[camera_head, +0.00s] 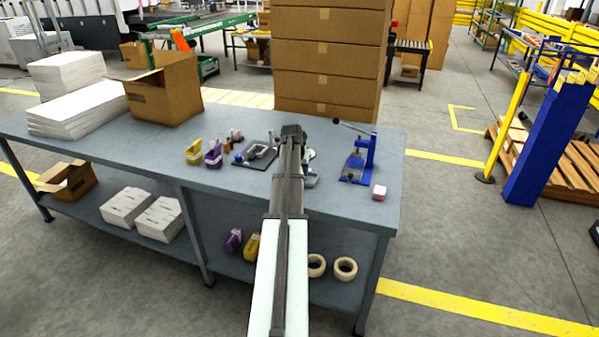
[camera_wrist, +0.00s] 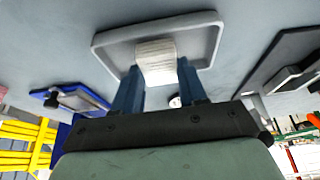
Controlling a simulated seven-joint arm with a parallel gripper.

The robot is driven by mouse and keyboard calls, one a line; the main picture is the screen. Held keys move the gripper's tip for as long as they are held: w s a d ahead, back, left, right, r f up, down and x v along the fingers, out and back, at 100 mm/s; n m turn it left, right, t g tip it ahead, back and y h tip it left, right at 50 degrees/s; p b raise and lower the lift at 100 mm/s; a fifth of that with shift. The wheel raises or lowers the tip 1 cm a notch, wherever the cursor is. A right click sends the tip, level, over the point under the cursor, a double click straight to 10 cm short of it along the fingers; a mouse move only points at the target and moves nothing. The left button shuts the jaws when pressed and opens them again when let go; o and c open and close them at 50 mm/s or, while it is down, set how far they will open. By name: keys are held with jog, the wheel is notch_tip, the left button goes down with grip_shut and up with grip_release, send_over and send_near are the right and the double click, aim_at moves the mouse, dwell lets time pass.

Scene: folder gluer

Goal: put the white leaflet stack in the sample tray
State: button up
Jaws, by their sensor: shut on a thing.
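In the wrist view my gripper (camera_wrist: 160,80) has its two blue fingers on either side of the white leaflet stack (camera_wrist: 156,58) and is shut on it. The stack shows against the inside of the shallow grey sample tray (camera_wrist: 108,42); I cannot tell whether it touches the tray floor. In the head view my arm and wrist cover the gripper and the stack. A small grey edge (camera_head: 311,180) shows just right of the arm, perhaps the tray.
On the grey workbench (camera_head: 340,205), a blue lever press (camera_head: 359,160) and a pink-white block (camera_head: 379,192) stand right of my arm. A dark flat fixture (camera_head: 256,155) and purple (camera_head: 213,155) and yellow (camera_head: 194,152) dispensers stand left. An open carton (camera_head: 165,95) and paper stacks (camera_head: 75,110) are farther left.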

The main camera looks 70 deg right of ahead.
jog(key=shift+f, duration=0.5)
jog(key=o, duration=1.1)
jog(key=shift+f, duration=0.1)
jog(key=v, duration=1.2)
